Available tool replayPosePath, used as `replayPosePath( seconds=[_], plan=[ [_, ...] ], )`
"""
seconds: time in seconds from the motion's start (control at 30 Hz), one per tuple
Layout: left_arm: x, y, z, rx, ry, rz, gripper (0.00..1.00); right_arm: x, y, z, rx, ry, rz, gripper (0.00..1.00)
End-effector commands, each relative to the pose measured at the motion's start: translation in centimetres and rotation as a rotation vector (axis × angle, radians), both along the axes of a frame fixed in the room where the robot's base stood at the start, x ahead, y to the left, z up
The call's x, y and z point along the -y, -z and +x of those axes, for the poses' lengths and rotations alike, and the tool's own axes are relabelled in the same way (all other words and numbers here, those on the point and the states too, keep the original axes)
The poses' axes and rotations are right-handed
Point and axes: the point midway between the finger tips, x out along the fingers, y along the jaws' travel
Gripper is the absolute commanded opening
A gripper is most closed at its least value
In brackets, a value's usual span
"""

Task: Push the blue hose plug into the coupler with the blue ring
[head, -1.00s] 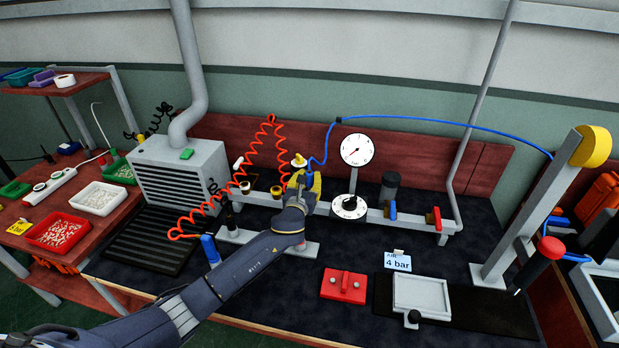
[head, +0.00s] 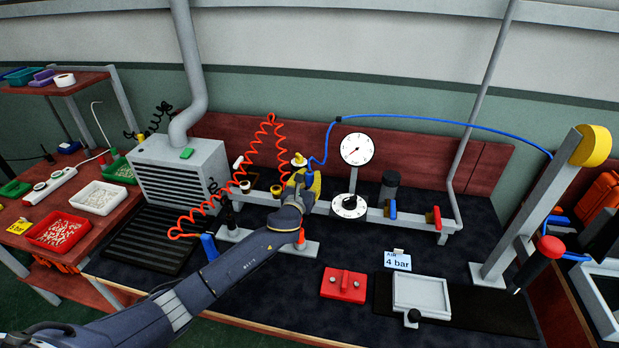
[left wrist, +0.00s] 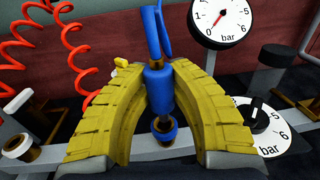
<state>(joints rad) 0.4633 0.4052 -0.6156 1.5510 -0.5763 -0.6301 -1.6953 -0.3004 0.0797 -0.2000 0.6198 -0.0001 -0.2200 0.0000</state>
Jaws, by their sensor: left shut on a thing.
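My left gripper (head: 307,184) is shut on the blue hose plug (left wrist: 158,88); its yellow ribbed fingers also show in the left wrist view (left wrist: 156,75), one on each side of the plug. The plug is about upright, with its blue hose (left wrist: 160,32) rising from the top and its metal tip pointing down. The coupler with the blue ring (left wrist: 165,131) shows just below the tip on the grey rail. Whether the tip touches or enters the coupler I cannot tell. In the head view my gripper hides the coupler. My right gripper is not in view.
A pressure gauge (head: 357,149) and a dial regulator (head: 349,206) stand close to the right of the gripper. A coiled red hose (head: 238,186) hangs to the left. Blue (head: 390,209) and red (head: 434,218) valve handles sit along the rail (head: 413,220).

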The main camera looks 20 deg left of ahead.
Motion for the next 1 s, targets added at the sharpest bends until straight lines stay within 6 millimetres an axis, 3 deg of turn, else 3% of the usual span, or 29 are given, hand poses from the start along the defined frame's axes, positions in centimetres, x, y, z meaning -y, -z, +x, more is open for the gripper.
replayPosePath(
  seconds=[0.3, 1.0],
  plan=[
    [-0.13, -0.08, 0.26, 0.0, 0.152, 0.005, 0.0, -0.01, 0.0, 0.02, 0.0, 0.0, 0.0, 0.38],
    [-0.04, -0.09, 0.27, -0.001, 0.156, 0.0, 0.0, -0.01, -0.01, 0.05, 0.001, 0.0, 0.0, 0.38]
  ],
)
